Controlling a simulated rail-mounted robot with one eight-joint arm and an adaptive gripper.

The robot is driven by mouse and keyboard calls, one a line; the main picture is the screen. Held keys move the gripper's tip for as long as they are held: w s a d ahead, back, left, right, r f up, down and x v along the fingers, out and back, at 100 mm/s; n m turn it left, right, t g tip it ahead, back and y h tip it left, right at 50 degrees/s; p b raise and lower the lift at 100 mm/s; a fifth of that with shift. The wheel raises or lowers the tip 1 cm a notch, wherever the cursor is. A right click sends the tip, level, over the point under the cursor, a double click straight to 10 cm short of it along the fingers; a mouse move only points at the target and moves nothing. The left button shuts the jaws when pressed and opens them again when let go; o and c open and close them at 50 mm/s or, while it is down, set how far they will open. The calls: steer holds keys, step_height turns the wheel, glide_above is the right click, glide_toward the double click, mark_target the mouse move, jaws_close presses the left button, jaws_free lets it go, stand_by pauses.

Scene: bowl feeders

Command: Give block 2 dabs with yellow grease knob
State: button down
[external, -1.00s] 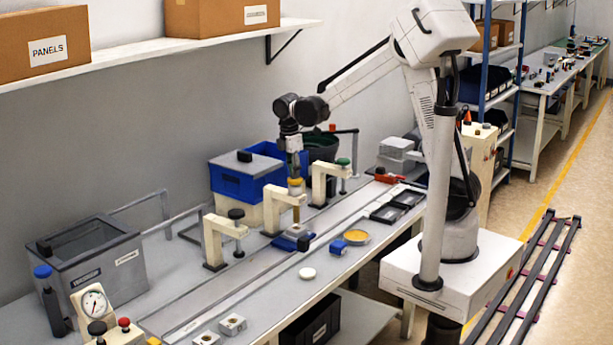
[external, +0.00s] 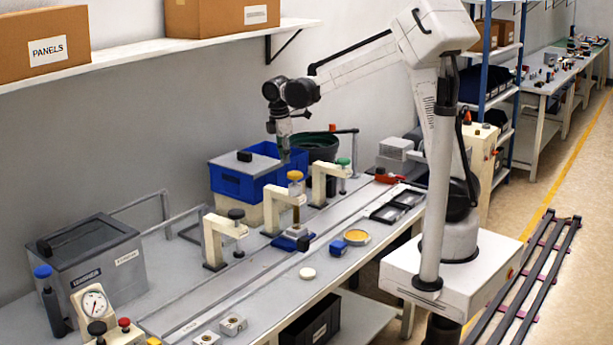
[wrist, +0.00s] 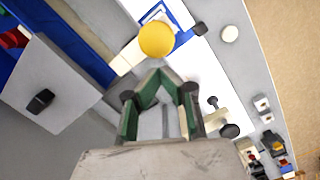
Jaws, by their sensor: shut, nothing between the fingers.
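The yellow grease knob (external: 295,175) tops a plunger on the middle cream press frame (external: 279,206). It also shows in the wrist view (wrist: 157,39), just beyond my fingertips. Below the plunger is a blue fixture (external: 285,243) with a small black knob (external: 304,244); I cannot clearly make out a block in it. My gripper (external: 285,158) is above and slightly left of the yellow knob, apart from it. In the wrist view its green-padded fingers (wrist: 160,78) meet at the tips and hold nothing.
Similar presses stand on either side, with a black knob (external: 236,214) and a green knob (external: 343,161). A blue bin (external: 232,184) with a grey lid stands behind. A small blue block (external: 338,247), an orange-filled dish (external: 355,237) and a white disc (external: 307,274) lie in front.

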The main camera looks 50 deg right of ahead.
mark_target(295, 173)
step_height(295, 173, up, 7)
steer(key=shift+w+a, duration=0.15)
steer(key=shift+a, duration=0.15)
steer(key=shift+f, duration=0.1)
stand_by(0.7)
steer(key=d+f+p, duration=0.1)
steer(key=p, duration=0.2)
steer(key=s+d+f+p, duration=0.1)
steer(key=d+f+p, duration=0.1)
steer(key=p, duration=0.1)
steer(key=shift+s+d+f+p, duration=0.1)
steer(key=shift+s+f+p, duration=0.1)
steer(key=shift+p, duration=0.1)
steer(key=shift+f, duration=0.1)
steer(key=shift+f, duration=0.1)
steer(key=shift+s+d+f+b, duration=0.1)
steer(key=shift+d+f+b, duration=0.1)
steer(key=shift+f+b, duration=1.1)
steer(key=shift+d+f+b, duration=0.15)
steer(key=shift+f+b, duration=0.3)
steer(key=shift+f, duration=1.65)
